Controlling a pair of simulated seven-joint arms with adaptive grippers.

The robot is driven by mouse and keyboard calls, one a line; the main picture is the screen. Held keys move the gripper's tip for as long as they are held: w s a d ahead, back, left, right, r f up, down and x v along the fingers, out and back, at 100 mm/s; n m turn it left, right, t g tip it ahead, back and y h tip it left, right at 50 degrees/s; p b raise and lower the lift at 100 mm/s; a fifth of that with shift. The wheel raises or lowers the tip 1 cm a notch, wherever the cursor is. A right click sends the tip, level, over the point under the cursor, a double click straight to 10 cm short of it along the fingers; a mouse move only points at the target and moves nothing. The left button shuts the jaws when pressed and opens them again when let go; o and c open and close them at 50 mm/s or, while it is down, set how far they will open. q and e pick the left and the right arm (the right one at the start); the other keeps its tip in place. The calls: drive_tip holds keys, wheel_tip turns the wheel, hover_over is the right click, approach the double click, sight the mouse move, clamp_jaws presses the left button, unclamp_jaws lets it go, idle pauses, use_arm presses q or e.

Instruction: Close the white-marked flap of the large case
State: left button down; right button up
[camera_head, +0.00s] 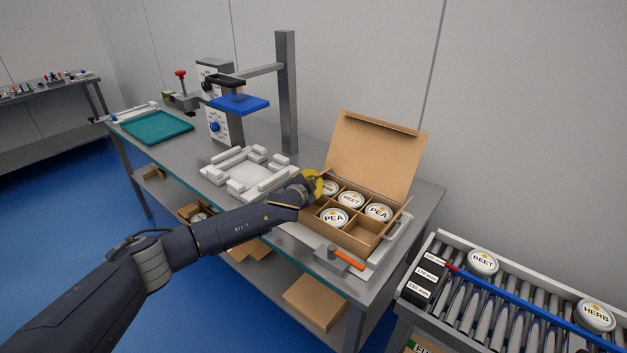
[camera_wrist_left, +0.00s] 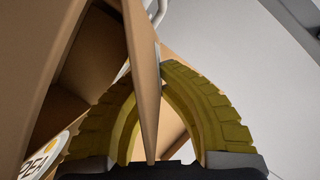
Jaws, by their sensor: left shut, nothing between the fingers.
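The large case (camera_head: 342,236) is an open cardboard box on the bench, with its big lid (camera_head: 376,155) standing up at the back. A small flap (camera_head: 398,223) stands out at its right side. My left gripper (camera_head: 319,183) is at the case's left side, its yellow fingers shut and empty. In the left wrist view, a cardboard panel (camera_wrist_left: 143,75) stands edge-on in front of the yellow fingers (camera_wrist_left: 163,68) and hides part of them. I cannot tell whether they touch. No white mark shows clearly on a flap. My right gripper is not in view.
Labelled tubs (camera_head: 334,217) sit in the case's compartments. A white fixture (camera_head: 250,172) lies left of the case, and a grey post (camera_head: 287,95) rises behind it. An orange-handled tool (camera_head: 349,259) lies in front. A roller conveyor (camera_head: 500,300) stands at right.

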use_arm(q)
drive_tip(key=c, duration=1.6)
unclamp_jaws()
drive_tip(key=shift+c, duration=0.2)
drive_tip(key=v, duration=1.2)
